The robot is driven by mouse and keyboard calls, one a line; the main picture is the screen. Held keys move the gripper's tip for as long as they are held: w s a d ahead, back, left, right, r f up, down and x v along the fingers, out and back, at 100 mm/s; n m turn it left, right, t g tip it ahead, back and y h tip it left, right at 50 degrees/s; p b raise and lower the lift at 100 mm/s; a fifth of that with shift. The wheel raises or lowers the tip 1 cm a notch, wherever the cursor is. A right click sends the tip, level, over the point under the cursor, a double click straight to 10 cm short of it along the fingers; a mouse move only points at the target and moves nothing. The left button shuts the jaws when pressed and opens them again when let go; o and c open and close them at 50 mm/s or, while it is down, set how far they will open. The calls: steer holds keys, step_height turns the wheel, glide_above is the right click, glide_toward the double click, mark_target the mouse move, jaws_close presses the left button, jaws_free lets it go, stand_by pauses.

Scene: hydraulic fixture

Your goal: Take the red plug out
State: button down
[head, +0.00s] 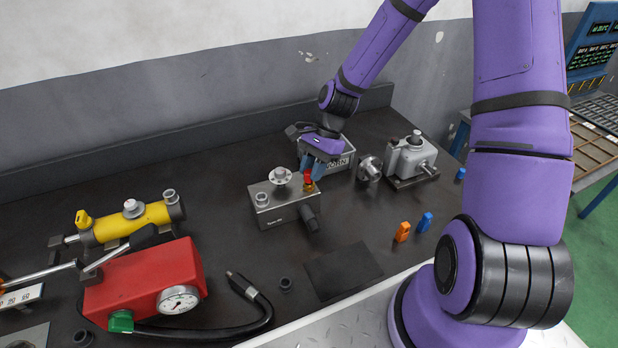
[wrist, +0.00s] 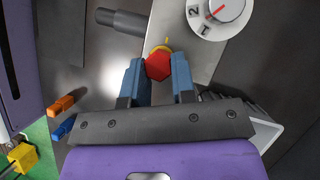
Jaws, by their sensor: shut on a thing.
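The red plug (head: 308,178) is at the right end of the top of the grey metal block (head: 285,212). In the wrist view the red plug (wrist: 158,66) is a red faceted head with a yellow ring at its far side. My gripper (head: 312,172) reaches down from behind the block, and its blue fingers stand on either side of the plug. In the wrist view my gripper (wrist: 159,75) is shut on the red plug. Whether the plug is still seated in the block cannot be told.
A dial (wrist: 218,12) and a dark cylinder (head: 309,218) are on the block. A grey bin (head: 335,160) stands behind it, and a metal pump unit (head: 412,158) to the right. Orange (head: 402,232) and blue (head: 425,222) pieces lie right of a dark mat (head: 343,270). A red gauge box (head: 150,280) is front left.

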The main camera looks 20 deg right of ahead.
steer(key=shift+r, duration=2.05)
steer(key=shift+s, duration=0.1)
